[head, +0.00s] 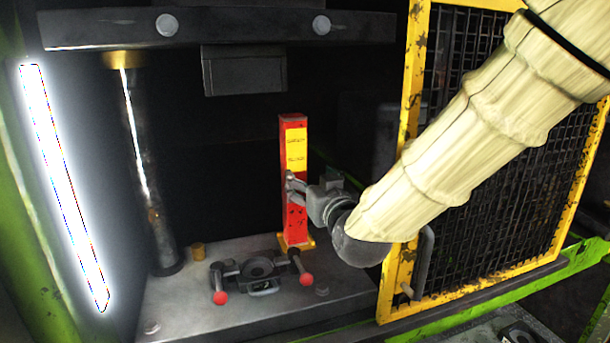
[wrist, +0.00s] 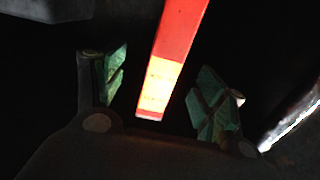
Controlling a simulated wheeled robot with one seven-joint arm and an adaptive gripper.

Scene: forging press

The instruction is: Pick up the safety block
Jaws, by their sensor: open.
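The safety block (head: 296,210) is a tall red post with a yellow label. In the head view it stands upright on a yellow foot at the back right of the press bed. My gripper (head: 292,187) is at its right side, around mid-height, with its fingers overlapping the block in this view. In the wrist view the red block (wrist: 178,38) with its bright label lies between the two spread, green-padded fingers of my gripper (wrist: 164,88). Dark gaps show on both sides of it, though I cannot tell exactly how deep it sits between them.
The press bed (head: 195,305) carries a dark die fixture (head: 257,268) with two red-knobbed handles in front of the block. A steel column (head: 150,185) stands left. The dark press ram (head: 243,70) hangs above. A yellow-framed mesh door (head: 398,190) stands open at right, near my arm.

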